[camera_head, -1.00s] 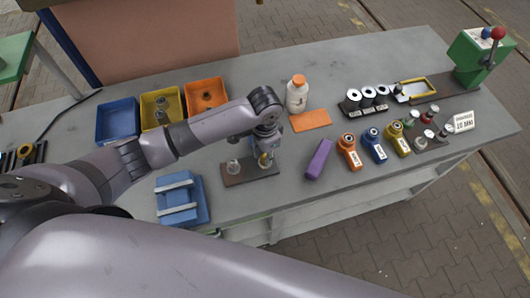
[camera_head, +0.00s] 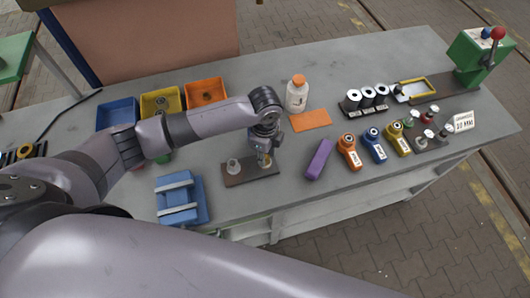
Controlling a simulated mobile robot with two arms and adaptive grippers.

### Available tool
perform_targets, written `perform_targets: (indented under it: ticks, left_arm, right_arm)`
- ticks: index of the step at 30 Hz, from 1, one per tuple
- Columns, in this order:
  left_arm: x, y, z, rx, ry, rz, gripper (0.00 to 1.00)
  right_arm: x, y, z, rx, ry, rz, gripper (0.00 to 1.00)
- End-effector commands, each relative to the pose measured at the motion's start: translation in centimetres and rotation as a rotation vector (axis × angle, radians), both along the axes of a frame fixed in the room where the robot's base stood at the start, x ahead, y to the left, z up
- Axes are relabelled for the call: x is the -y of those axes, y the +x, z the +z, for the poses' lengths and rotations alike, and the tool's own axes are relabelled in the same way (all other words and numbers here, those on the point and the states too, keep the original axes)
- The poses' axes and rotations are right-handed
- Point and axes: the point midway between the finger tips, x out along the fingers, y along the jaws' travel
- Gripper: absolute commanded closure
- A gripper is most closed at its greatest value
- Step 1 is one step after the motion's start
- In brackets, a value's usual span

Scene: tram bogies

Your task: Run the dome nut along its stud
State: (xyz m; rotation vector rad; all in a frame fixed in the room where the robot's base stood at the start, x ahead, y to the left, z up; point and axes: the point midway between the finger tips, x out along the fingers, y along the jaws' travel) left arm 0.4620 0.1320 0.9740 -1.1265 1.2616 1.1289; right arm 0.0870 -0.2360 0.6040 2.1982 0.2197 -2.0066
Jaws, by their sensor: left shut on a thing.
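My left gripper (camera_head: 265,157) points down over the right end of a small brown plate (camera_head: 250,173) on the grey bench. It is shut on a small brass-coloured part, which looks like the dome nut (camera_head: 265,162), at the stud there. The fingers hide most of the nut and the stud, so I cannot tell how far along the stud the nut sits. My right gripper is not in view.
A blue block (camera_head: 180,199) with pale bars lies left of the plate, a purple bar (camera_head: 319,159) right of it. Blue (camera_head: 117,114), yellow and orange (camera_head: 206,92) bins stand behind my arm. A white bottle (camera_head: 297,94) and several coloured tools stand farther right.

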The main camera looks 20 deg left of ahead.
Motion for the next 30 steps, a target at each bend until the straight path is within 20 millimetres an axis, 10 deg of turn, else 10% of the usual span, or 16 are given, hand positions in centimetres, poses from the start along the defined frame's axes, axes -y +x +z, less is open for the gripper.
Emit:
perform_targets:
  ticks: [30]
  left_arm:
    - [-0.04, 0.58, 0.54, 0.013, 0.003, -0.963, 1.0]
  right_arm:
    - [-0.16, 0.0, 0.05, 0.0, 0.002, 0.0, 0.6]
